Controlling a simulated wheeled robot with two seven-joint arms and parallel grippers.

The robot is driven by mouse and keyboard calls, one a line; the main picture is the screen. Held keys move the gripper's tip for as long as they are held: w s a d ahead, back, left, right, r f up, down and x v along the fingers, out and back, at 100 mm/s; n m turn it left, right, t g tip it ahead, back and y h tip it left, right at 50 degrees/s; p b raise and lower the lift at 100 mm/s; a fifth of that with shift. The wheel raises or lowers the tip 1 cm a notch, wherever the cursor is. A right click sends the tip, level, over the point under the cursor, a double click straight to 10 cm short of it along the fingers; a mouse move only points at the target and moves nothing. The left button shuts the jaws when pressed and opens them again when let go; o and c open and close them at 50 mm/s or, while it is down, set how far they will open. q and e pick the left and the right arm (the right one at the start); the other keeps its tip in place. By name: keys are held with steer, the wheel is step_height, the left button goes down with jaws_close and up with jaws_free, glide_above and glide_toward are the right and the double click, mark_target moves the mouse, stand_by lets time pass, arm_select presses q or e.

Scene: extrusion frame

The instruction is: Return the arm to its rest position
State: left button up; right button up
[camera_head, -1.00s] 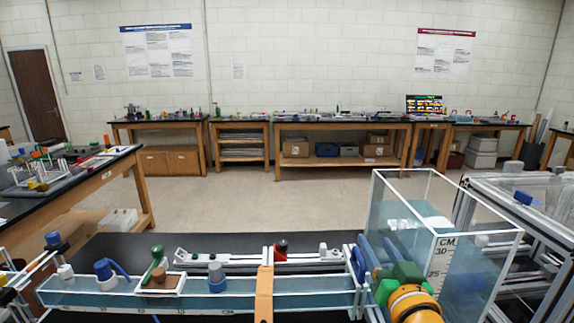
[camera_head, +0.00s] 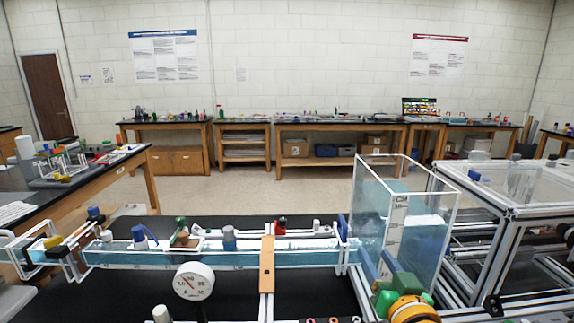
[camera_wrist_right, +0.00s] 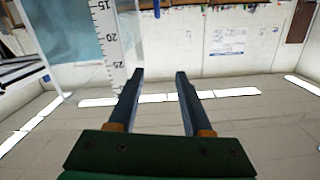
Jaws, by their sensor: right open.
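My right gripper (camera_head: 381,264) is at the lower right of the head view, in front of the clear water tank (camera_head: 423,240). Its orange wrist and green body show there, with blue fingers pointing up and away. In the right wrist view the two dark fingers (camera_wrist_right: 160,75) stand apart with nothing between them. The tank's scale (camera_wrist_right: 108,40) is at the upper left of that view. Whether the fingers touch the tank I cannot tell. My left gripper is not in view.
A long clear water channel (camera_head: 130,256) runs left from the tank, with a round gauge (camera_head: 194,281) in front. A metal extrusion frame (camera_head: 512,212) stands close on the right. A side bench (camera_head: 60,205) is at left. Open floor (camera_head: 240,190) lies beyond.

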steer(key=s+f+n+g, duration=0.1)
steer(key=s+f+g, duration=0.5)
steer(key=f, duration=0.5)
steer(key=s+f+n+g, duration=0.1)
steer(key=s+f+g, duration=0.2)
steer(key=s+f, duration=0.7)
steer(key=s+f+n+g, duration=0.1)
steer(key=s+f+g, duration=0.4)
steer(key=s, duration=0.4)
steer(key=s+f+g+b, duration=0.1)
steer(key=s+f+b, duration=0.15)
steer(key=f, duration=1.05)
steer(key=s+f+b, duration=0.2)
steer(key=f+b, duration=0.2)
steer(key=f, duration=0.9)
arm_select(q)
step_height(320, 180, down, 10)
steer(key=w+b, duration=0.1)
steer(key=b, duration=0.2)
arm_select(e)
steer(key=s+d+f+n+g, duration=0.1)
steer(key=s+f, duration=1)
steer(key=f, duration=0.1)
steer(key=shift+s+d+f+h, duration=0.15)
steer(key=shift+s+f+h, duration=0.05)
steer(key=shift+f+h, duration=0.1)
